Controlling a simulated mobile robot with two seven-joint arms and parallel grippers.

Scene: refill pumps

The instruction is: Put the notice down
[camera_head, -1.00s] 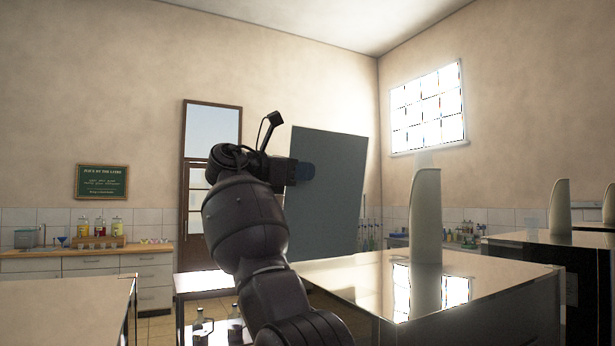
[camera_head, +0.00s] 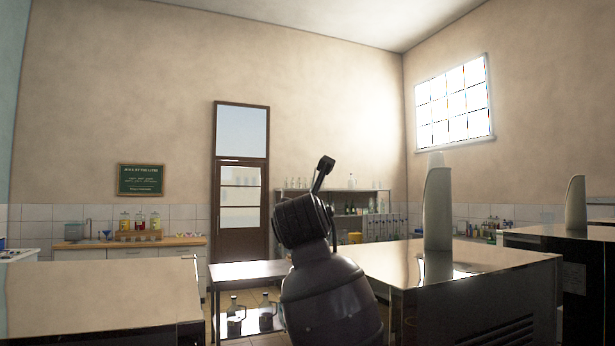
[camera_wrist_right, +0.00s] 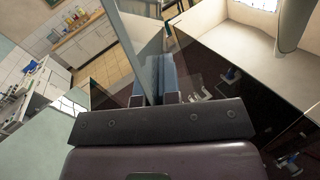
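The notice (camera_wrist_right: 128,38) is a flat grey-blue panel, seen almost edge-on in the right wrist view. It runs from between my fingers up to the top edge of the picture. My right gripper (camera_wrist_right: 163,80) is shut on the notice. In the head view my right wrist rises at the lower middle, and it hides its own fingers; the notice does not show there. My left gripper is in neither view.
A dark-sided bench with a glossy top (camera_head: 400,262) stands right of my arm, bearing a pale upright post (camera_head: 437,210). Another bench (camera_head: 100,295) is at left. Between them is a low table (camera_head: 247,271) with glass bottles (camera_head: 236,318) beneath. A green wall sign (camera_head: 141,180) hangs behind.

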